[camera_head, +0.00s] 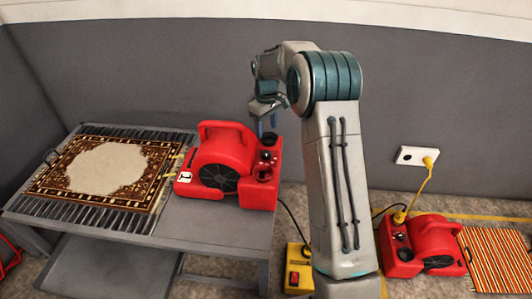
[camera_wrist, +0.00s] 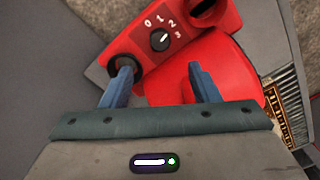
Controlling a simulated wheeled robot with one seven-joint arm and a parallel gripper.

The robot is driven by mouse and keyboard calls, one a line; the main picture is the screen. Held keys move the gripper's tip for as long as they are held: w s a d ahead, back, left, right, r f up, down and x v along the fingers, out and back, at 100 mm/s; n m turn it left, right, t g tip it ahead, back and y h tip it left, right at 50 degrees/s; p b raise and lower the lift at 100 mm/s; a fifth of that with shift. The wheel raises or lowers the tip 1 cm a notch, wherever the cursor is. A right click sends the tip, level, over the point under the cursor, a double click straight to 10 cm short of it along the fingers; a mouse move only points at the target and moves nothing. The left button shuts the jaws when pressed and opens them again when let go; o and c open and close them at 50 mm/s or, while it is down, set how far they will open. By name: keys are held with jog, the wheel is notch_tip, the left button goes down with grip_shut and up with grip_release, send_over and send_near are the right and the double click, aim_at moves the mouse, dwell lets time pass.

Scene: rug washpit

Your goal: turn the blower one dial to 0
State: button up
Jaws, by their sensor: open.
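A red blower (camera_head: 222,160) stands on the grey table, and its red body also shows in the wrist view (camera_wrist: 205,75). Its black dial (camera_wrist: 160,40) has a white pointer slanting up and right, toward the 2 and 3 side of the printed 0 to 3 scale. The dial is small in the head view (camera_head: 266,156). My gripper (camera_wrist: 160,66) is open and empty, with its blue fingers apart. In the head view my gripper (camera_head: 268,120) hangs above the blower's control end. In the wrist view the dial shows between and beyond the fingertips. I cannot tell the exact gap.
A dark round part (camera_wrist: 122,64) sits behind the left finger. A patterned rug (camera_head: 100,165) lies on the table (camera_head: 225,225). A second red blower (camera_head: 430,240) stands on the floor near a striped rug (camera_head: 495,255). A yellow switch box (camera_head: 297,265) and wall outlet (camera_head: 408,155) are nearby.

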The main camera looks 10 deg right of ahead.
aim_at(266, 153)
notch_tip(266, 153, down, 11)
jog(key=shift+f+b, duration=0.1)
jog(key=shift+b, duration=0.95)
jog(key=c, duration=1)
